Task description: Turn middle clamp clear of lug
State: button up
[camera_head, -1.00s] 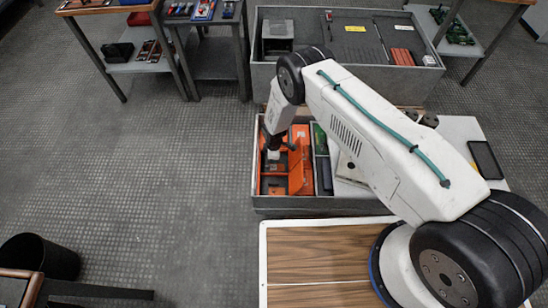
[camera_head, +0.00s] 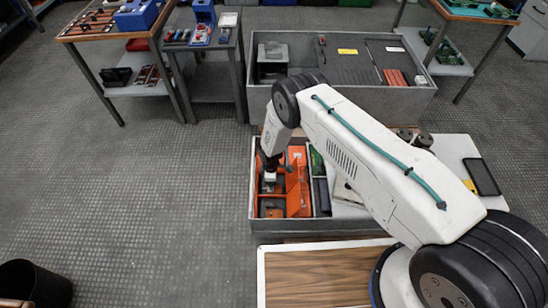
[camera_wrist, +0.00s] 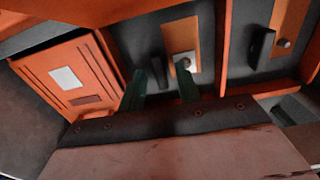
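In the wrist view, a narrow dark clamp (camera_wrist: 157,70) stands beside a copper-coloured lug plate (camera_wrist: 179,38) with a round bolt head. A second dark clamp (camera_wrist: 262,47) stands beside another lug plate (camera_wrist: 289,28) further right. My gripper (camera_wrist: 161,78) is open. One dark green finger is left of the first clamp, and the other is right of it, over the lower end of the lug plate. I cannot tell whether either finger touches anything. In the head view my gripper (camera_head: 270,165) reaches down into the orange-lined grey bin (camera_head: 253,205), and the clamps are too small to make out.
Orange partition walls (camera_wrist: 224,50) separate the bays. An orange box with a pale label (camera_wrist: 66,78) is at the left. A larger grey bin (camera_head: 340,103) stands behind, with side tables (camera_head: 110,28) at the back left.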

jog(key=m, duration=1.7)
jog(key=shift+m, duration=0.4)
notch_tip(320, 180, up, 8)
jog(key=shift+r, duration=0.1)
jog(key=w+d+r, duration=0.2)
jog(key=r, duration=1)
jog(key=w+d+r, duration=0.2)
jog(key=w+r, duration=0.1)
jog(key=r, duration=1)
jog(key=shift+w+d, duration=0.2)
